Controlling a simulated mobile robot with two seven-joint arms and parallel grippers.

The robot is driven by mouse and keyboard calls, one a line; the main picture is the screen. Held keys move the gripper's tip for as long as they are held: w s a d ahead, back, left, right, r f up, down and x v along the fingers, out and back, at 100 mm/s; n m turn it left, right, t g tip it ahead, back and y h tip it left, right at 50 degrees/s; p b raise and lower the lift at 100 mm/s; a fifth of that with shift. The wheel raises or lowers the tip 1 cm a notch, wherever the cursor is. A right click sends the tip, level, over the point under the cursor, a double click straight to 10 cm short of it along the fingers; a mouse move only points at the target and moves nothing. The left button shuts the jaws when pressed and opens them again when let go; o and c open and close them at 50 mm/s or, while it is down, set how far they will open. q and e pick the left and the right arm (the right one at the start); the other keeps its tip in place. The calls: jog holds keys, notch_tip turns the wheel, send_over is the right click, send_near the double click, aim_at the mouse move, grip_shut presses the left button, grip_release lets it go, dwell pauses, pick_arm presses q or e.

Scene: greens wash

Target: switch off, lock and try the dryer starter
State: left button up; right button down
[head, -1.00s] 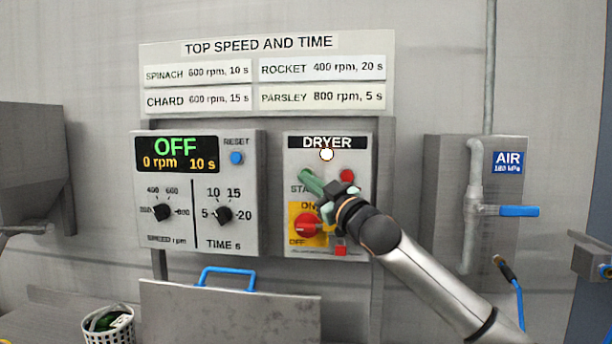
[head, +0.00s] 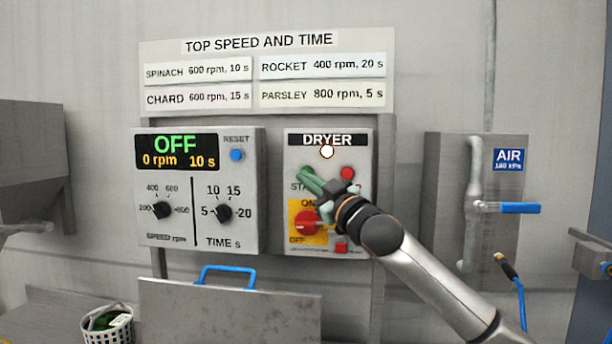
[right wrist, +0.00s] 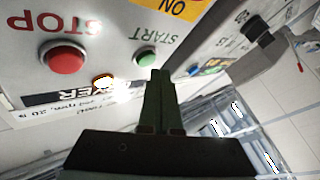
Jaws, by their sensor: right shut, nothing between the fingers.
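The dryer starter (head: 292,158) is a grey box with a DRYER label and a white-lit lamp (head: 327,151). My right gripper (head: 304,176) is shut and empty, its green fingers at the START label. In the right wrist view the fingertips (right wrist: 158,74) are beside the green START button (right wrist: 146,56); I cannot tell whether they touch. The red STOP button (head: 347,173) is clear. Below, a red rotary switch (head: 307,224) sits on a yellow ON/OFF plate, partly covered by my gripper; its position is unclear. A small red item (head: 341,248) is at the box's lower edge.
The control panel (head: 255,190) at left reads OFF, 0 rpm, 10 s. An air pipe with a blue valve handle (head: 519,210) is at right. A metal lid with a blue handle (head: 226,271) and a white basket (head: 107,325) are below.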

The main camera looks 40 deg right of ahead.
jog(key=shift+s+a+b, duration=0.6)
jog(key=shift+s+a, duration=0.2)
jog(key=shift+a, duration=0.2)
jog(key=shift+s+a+b, duration=0.55)
jog(key=shift+s+a, duration=0.25)
jog(key=shift+a, duration=0.15)
